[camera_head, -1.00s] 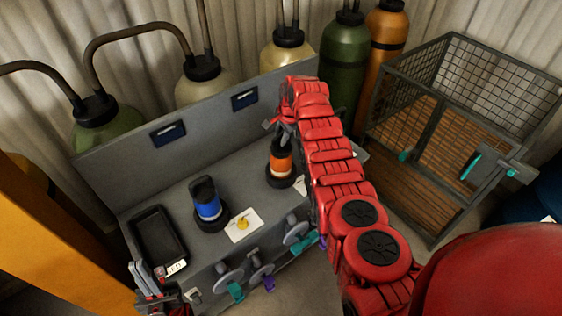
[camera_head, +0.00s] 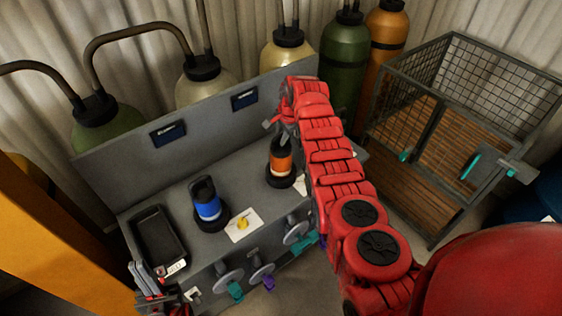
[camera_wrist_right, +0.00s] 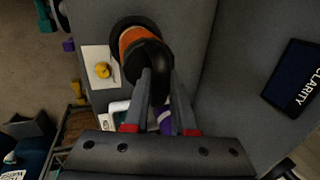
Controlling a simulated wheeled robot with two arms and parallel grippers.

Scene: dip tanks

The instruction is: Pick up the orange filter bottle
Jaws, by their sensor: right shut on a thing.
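The orange filter bottle (camera_head: 282,164) has a black top and stands in a black ring on the grey bench (camera_head: 232,172). In the right wrist view its orange band (camera_wrist_right: 131,40) and black top (camera_wrist_right: 150,62) show beyond the fingers. My right gripper (camera_head: 281,130) is above it, shut on its black top; the fingertips (camera_wrist_right: 158,76) meet the top in the wrist view. The bottle looks upright, and I cannot see a gap under it. My left gripper (camera_head: 150,281) is low at the bench's front left corner, away from the bottle; its opening is unclear.
A blue bottle (camera_head: 207,207) stands in another black ring to the left. A white card with a yellow thing (camera_head: 242,223) lies between. A black tray (camera_head: 157,238) is at the bench's left end. Valves line the front. A wire cage (camera_head: 432,150) stands right.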

